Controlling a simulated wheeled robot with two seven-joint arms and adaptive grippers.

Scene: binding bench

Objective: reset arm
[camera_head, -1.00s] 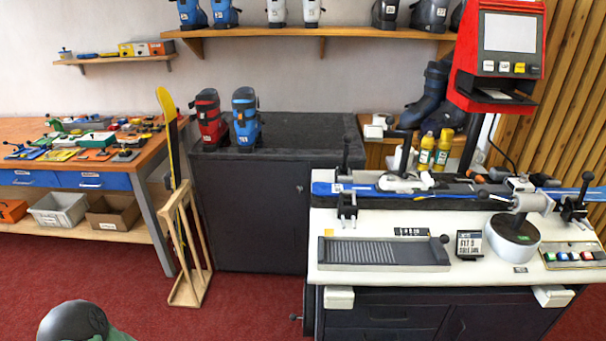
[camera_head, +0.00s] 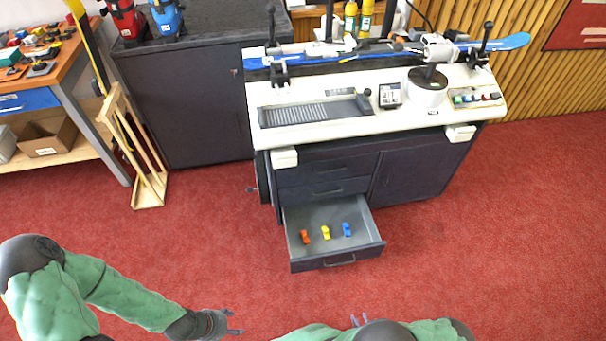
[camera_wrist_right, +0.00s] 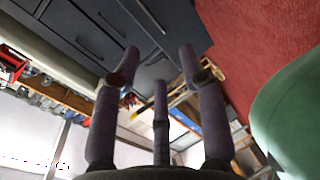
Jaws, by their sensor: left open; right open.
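My left gripper (camera_head: 236,323) is open and empty, low in the head view over the red carpet, with its arm coming in from the left. My right gripper (camera_head: 360,320) shows only by its fingertips behind my right arm at the bottom of the head view. In the right wrist view my right gripper (camera_wrist_right: 160,75) has its fingers spread with nothing between them. Both grippers are apart from the bench.
The white-topped bench (camera_head: 350,112) has its bottom drawer (camera_head: 340,262) pulled out, with an orange (camera_head: 305,237), a yellow (camera_head: 326,233) and a blue piece (camera_head: 346,230) inside. A wooden rack (camera_head: 148,195) stands left. Red carpet (camera_head: 480,230) is clear on the right.

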